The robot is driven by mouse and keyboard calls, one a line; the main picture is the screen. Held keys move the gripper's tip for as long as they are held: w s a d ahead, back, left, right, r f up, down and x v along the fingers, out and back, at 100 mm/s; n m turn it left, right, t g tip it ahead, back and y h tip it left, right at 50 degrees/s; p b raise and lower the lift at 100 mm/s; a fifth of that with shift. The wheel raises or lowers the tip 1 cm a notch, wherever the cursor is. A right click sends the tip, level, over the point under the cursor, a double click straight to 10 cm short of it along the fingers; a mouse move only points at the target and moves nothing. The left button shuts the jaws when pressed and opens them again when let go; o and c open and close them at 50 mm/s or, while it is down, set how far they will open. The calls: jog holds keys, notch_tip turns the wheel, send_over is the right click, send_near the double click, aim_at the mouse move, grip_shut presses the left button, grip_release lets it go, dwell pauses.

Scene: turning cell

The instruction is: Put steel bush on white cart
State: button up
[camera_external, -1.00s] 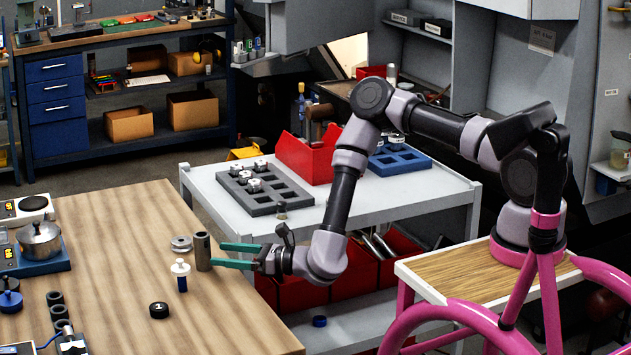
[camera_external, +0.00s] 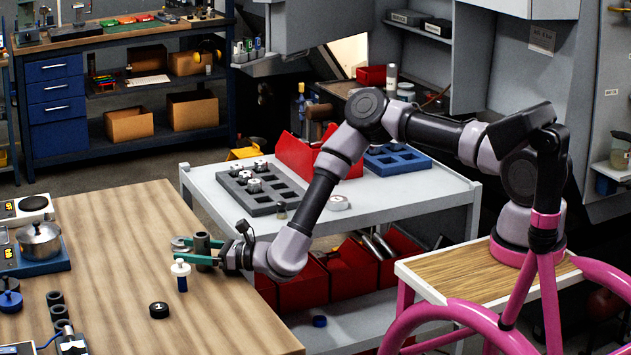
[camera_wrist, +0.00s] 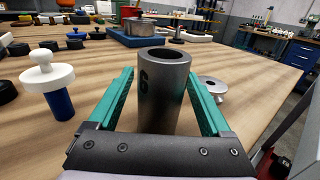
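The steel bush (camera_external: 202,243) is a dark grey hollow cylinder standing upright on the wooden table (camera_external: 110,215) near its right edge. In the wrist view the bush (camera_wrist: 163,95) shows an open bore and a "6" on its side. My gripper (camera_external: 182,249) is low over the table with its green fingers on either side of the bush. In the wrist view the fingers are spread, with a gap beside the bush, most clearly on the left. The white cart (camera_external: 400,205) stands right of the table; its top carries several things.
A white-capped blue plunger (camera_external: 181,275) stands close in front of my gripper. A black puck (camera_external: 159,310) lies nearer the front. The cart holds a grey tray (camera_external: 285,193), a red bin (camera_external: 312,157) and a blue tray (camera_external: 398,160).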

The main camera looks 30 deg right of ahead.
grip_shut()
jog(key=shift+r, duration=0.1)
